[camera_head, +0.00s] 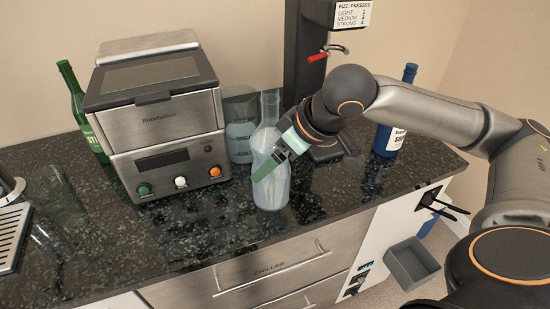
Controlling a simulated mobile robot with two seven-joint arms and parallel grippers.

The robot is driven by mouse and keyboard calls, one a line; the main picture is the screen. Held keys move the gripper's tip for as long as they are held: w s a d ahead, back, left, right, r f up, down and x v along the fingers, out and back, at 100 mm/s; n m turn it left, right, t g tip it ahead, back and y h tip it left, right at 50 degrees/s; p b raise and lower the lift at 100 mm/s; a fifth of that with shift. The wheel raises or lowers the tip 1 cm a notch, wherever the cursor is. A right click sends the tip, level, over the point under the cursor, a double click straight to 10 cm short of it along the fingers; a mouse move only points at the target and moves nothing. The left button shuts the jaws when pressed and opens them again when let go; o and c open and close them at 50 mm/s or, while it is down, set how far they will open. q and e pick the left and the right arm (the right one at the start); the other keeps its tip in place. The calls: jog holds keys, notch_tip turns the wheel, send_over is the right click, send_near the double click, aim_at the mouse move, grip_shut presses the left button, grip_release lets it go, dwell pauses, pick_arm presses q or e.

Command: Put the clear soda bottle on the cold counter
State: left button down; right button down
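The clear soda bottle (271,189) is upright at the front middle of the dark speckled counter (225,236), close to its front edge. I cannot tell whether its base touches the counter. My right gripper (270,160) comes in from the right at the bottle's upper body. One green-padded finger lies across the front of the bottle. The other finger is hidden, so I cannot tell if the grip is closed. My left gripper is not in view.
A boxy steel appliance (165,125) with several knobs stands left of the bottle, and a clear jar (240,130) behind it. A green bottle (80,105) is at the back left, a blue bottle (389,137) at the right. A drawer marked chiller (270,271) is below.

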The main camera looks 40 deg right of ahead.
aim_at(276, 170)
jog(key=shift+w+d+f+b, duration=0.1)
jog(key=shift+w+f+b, duration=0.1)
jog(key=shift+f, duration=0.7)
jog(key=shift+w+d+f+b, duration=0.1)
jog(key=shift+w+f+b, duration=0.1)
jog(key=shift+f, duration=0.7)
jog(key=shift+f, duration=0.15)
grip_release()
jog(key=shift+s+f, duration=0.1)
jog(key=shift+s, duration=0.05)
jog(key=shift+r, duration=0.35)
jog(key=p+v, duration=0.2)
jog(key=v, duration=0.9)
jog(key=shift+s+r, duration=0.25)
jog(key=shift+d, duration=0.1)
